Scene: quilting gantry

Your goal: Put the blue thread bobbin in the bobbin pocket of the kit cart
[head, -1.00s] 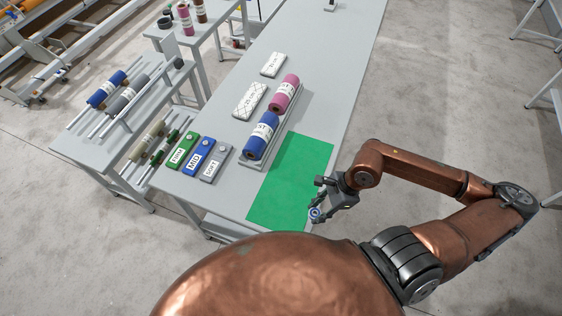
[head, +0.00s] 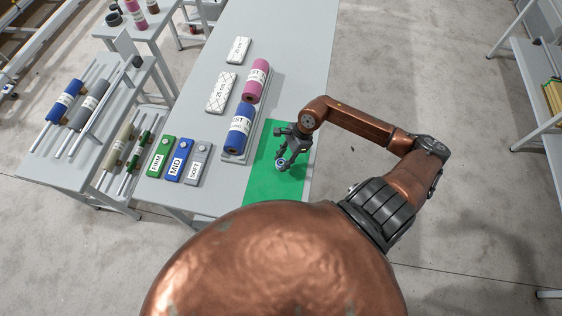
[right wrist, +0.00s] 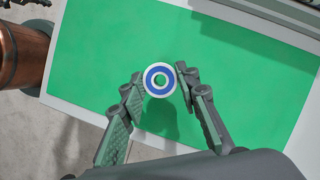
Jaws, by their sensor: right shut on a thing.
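The blue thread bobbin (head: 280,163) is a small blue and white ring. In the right wrist view the bobbin (right wrist: 147,83) shows end-on between the fingertips, with green through its centre hole. My right gripper (head: 285,161) is shut on it, with a finger on each side (right wrist: 160,84). The gripper and bobbin are over the green mat (head: 262,185) on the long table; a faint shadow shows on the mat below the bobbin. I cannot make out a bobbin pocket or identify the kit cart. My left gripper is not in view.
On the long table (head: 290,50) stand blue (head: 238,125) and pink rolls (head: 256,78), white rulers (head: 222,92) and green, blue and grey labelled blocks (head: 175,160). Racks of rolls (head: 60,165) stand at left. A shelf unit (head: 530,60) stands at far right across open floor.

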